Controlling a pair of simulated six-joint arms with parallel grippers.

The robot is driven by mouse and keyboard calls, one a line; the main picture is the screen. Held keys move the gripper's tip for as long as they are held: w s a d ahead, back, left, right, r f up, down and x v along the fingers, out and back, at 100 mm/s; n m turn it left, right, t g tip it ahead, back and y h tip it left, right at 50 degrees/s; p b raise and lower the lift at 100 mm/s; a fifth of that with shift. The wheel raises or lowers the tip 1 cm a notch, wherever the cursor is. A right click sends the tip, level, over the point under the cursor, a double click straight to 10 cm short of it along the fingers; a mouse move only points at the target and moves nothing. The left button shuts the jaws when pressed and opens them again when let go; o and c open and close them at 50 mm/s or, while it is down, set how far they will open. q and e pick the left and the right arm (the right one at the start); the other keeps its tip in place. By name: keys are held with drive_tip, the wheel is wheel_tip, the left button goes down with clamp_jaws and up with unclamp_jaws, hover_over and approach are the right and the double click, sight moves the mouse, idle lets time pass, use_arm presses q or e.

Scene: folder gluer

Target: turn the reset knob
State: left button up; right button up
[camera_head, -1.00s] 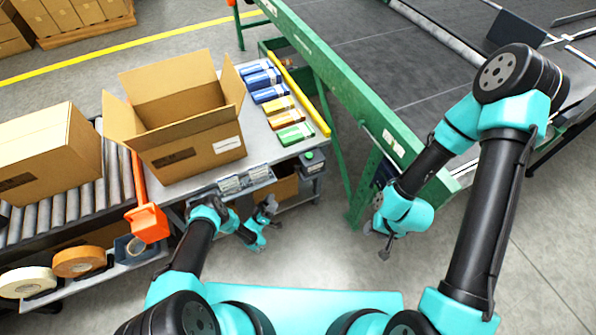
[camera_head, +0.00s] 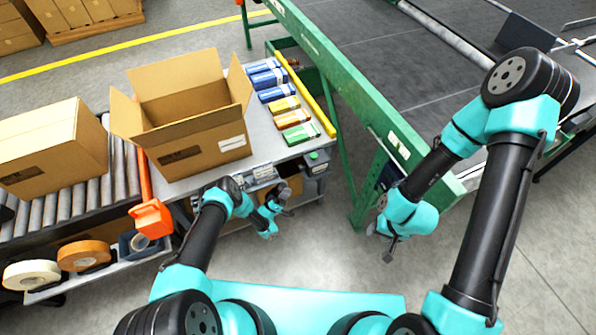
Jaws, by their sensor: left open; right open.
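I cannot clearly make out the reset knob in the head view. A small grey box with a green top (camera_head: 318,158) sits at the packing table's front right corner. A dark panel (camera_head: 389,176) shows on the green machine's leg, partly hidden by my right arm. My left gripper (camera_head: 277,212) is open in front of the table's lower shelf, below and left of the grey box. My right gripper (camera_head: 388,243) points down over the floor in front of the green leg. It is open and apart from the panel; its fingertips are small in view.
An open carton (camera_head: 205,150) and several blue, yellow and green packs (camera_head: 266,82) stand on the table. A closed carton (camera_head: 50,150) rests on the roller conveyor at left. Tape rolls (camera_head: 84,256) sit below it. The green machine frame (camera_head: 350,85) runs across the right.

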sight(299, 170)
use_arm(q)
drive_tip(key=x, duration=1)
drive_tip(key=c, duration=0.9)
drive_tip(key=shift+s+d+n+t+y, duration=0.1)
drive_tip(key=shift+n+t+y, duration=0.3)
drive_tip(key=shift+n+y, duration=0.3)
drive_tip(key=shift+s+r+n+t+y, duration=0.1)
drive_tip(key=shift+n+t+y, duration=0.15)
drive_tip(key=shift+n+y, duration=1.85)
drive_tip(key=shift+r+n+t+y, duration=0.1)
drive_tip(key=shift+n+t+y, duration=0.15)
drive_tip(key=shift+n+y, duration=1.8)
drive_tip(key=shift+n+h, duration=0.65)
drive_tip(key=shift+n, duration=0.1)
